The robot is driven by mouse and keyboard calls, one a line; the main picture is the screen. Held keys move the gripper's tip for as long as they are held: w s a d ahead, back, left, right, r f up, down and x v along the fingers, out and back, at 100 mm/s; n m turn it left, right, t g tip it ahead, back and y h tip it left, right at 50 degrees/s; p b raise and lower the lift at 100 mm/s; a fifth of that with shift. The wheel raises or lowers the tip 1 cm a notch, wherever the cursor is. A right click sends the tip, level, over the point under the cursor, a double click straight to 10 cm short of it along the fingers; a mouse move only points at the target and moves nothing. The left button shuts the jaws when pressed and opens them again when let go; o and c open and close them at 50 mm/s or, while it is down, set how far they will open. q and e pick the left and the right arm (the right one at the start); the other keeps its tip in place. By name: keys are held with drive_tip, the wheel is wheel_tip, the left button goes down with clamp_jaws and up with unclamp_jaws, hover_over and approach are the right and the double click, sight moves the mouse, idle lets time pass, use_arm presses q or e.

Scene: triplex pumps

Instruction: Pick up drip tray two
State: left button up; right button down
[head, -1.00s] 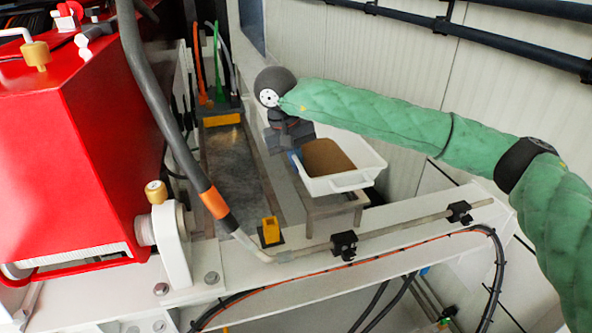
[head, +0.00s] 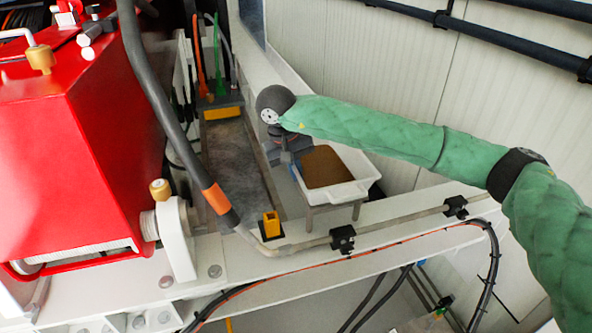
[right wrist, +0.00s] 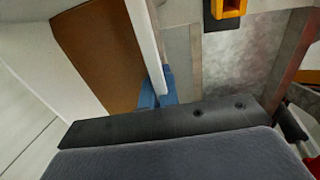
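Drip tray two (head: 350,191) is a white tray with a brown inside, right of the red pump in the head view. It sits over a small metal stand. My right gripper (head: 294,163) reaches down at its left wall. In the right wrist view, the blue fingertips (right wrist: 158,90) are close together, one on each side of the white wall of the tray (right wrist: 146,40), and look shut on it. The brown inside shows to the left of the wall. My left gripper is not in view.
The red pump (head: 75,140) stands at the left. A black hose (head: 160,95) with an orange band runs down to a pipe (head: 400,220) in front of the tray. A yellow part (head: 271,225) stands beside it. The pale wall (head: 400,80) rises close behind.

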drive_tip(key=shift+f, duration=0.1)
idle(0.3)
drive_tip(key=c, duration=1.7)
unclamp_jaws()
